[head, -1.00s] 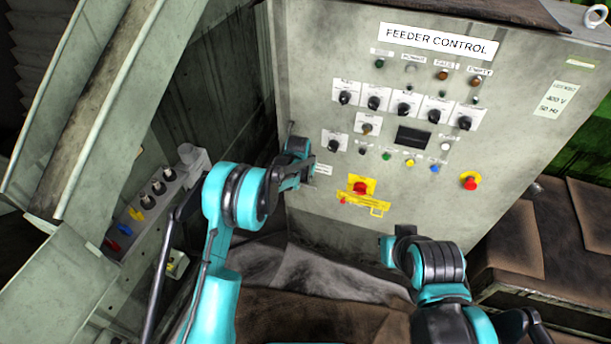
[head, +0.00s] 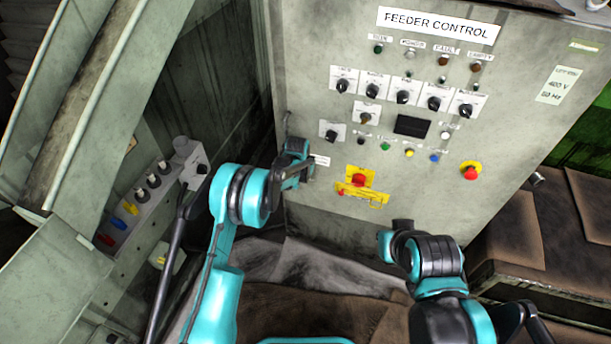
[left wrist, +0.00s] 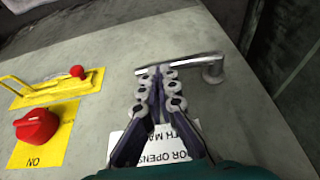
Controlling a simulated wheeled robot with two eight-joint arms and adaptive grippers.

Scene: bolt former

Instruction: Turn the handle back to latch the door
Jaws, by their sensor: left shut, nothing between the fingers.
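The grey metal door handle (left wrist: 181,64) is a bar on a round pivot (left wrist: 212,73) near the cabinet door's edge in the left wrist view. My left gripper (left wrist: 160,72) is shut and empty, its fingertips at the bar's left part; I cannot tell whether they touch it. In the head view my left gripper (head: 294,160) is at the left edge of the feeder control cabinet (head: 320,95), and my arm hides part of that area. My right gripper (head: 395,236) is low in front of the cabinet; its fingers cannot be made out.
The door carries a red switch (left wrist: 37,125) on a yellow plate, a yellow hasp (left wrist: 50,88) and a label (left wrist: 155,142) below my fingers. In the head view a red emergency button (head: 470,171) sits at right. A switch box (head: 145,198) stands left of my left arm.

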